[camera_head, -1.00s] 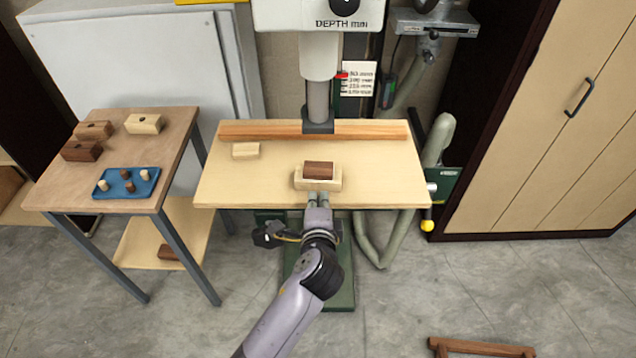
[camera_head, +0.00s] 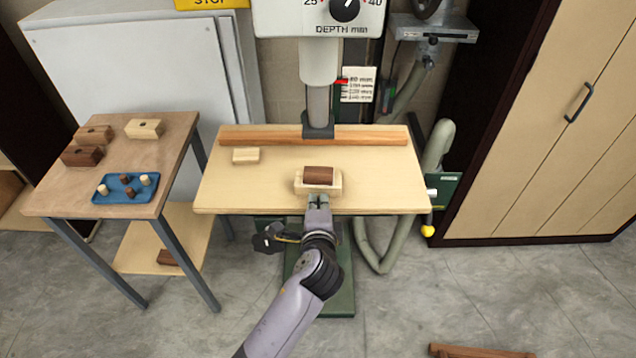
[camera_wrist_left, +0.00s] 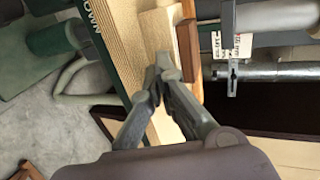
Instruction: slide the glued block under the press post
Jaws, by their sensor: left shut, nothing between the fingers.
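The glued block (camera_head: 304,187) is a pale base with a dark brown piece (camera_head: 318,175) on top. It sits on the pale press table (camera_head: 375,190), right of the table's middle depth and toward the front edge. The press post (camera_head: 318,105) is a grey column with a dark foot (camera_head: 318,131). It stands behind the block, at the wooden fence. My left gripper (camera_head: 318,199) is shut and empty, with its tips just in front of the block's front face. I cannot tell whether they touch. The shut fingers also show in the left wrist view (camera_wrist_left: 163,68). My right gripper is not in view.
The wooden fence (camera_head: 260,135) runs along the table's back. A small pale block (camera_head: 246,156) lies at the back left. A side table (camera_head: 60,196) holds several blocks and a blue tray (camera_head: 112,196). Bare tabletop lies between the glued block and the fence.

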